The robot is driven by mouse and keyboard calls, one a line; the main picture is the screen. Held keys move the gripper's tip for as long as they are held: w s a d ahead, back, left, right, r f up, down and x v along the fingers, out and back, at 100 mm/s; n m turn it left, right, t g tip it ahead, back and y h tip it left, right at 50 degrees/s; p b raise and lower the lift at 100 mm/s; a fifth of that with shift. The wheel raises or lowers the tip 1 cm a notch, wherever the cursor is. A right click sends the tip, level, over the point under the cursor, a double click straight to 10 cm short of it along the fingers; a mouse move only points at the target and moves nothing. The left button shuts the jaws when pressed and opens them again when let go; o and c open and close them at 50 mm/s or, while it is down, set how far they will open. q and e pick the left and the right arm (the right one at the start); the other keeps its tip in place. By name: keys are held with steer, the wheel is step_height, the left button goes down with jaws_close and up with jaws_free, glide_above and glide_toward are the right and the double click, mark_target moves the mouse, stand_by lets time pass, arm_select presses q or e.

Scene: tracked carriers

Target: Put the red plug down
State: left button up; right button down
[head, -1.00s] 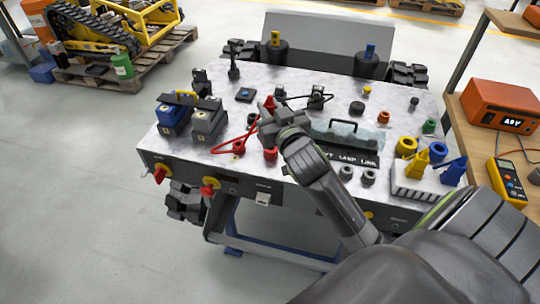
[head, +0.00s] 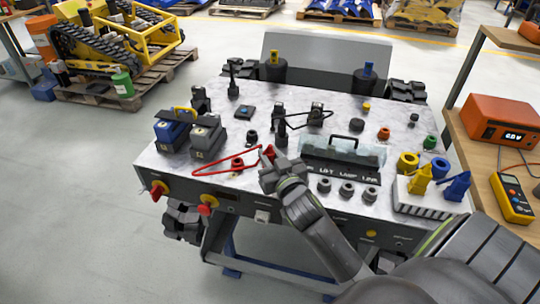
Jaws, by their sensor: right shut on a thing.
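The red plug (head: 268,152) is at the tips of my right gripper (head: 272,164), which is shut on it above the near part of the grey panel top (head: 215,180). A thin red cable (head: 225,172) runs left from the plug toward a red round fitting (head: 237,163) on the panel. The gripper hides the panel right under it, so I cannot tell whether the plug touches anything there. My left gripper is out of view.
A clear cover (head: 343,150) with a black handle stands right of the gripper, with several grey sockets (head: 347,188) in front. Black posts with a black cable (head: 316,115) stand behind.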

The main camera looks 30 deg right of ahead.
steer(key=shift+f, duration=0.25)
steer(key=c, duration=1.2)
jaws_free()
steer(key=shift+c, duration=0.2)
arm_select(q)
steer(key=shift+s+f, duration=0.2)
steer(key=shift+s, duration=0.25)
arm_select(e)
steer(key=shift+r, duration=0.25)
steer(key=shift+s, duration=0.2)
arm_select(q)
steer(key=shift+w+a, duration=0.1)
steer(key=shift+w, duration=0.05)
arm_select(e)
steer(key=s+a, duration=0.2)
steer(key=s, duration=0.9)
steer(key=shift+s+a, duration=0.15)
steer(key=shift+s, duration=0.05)
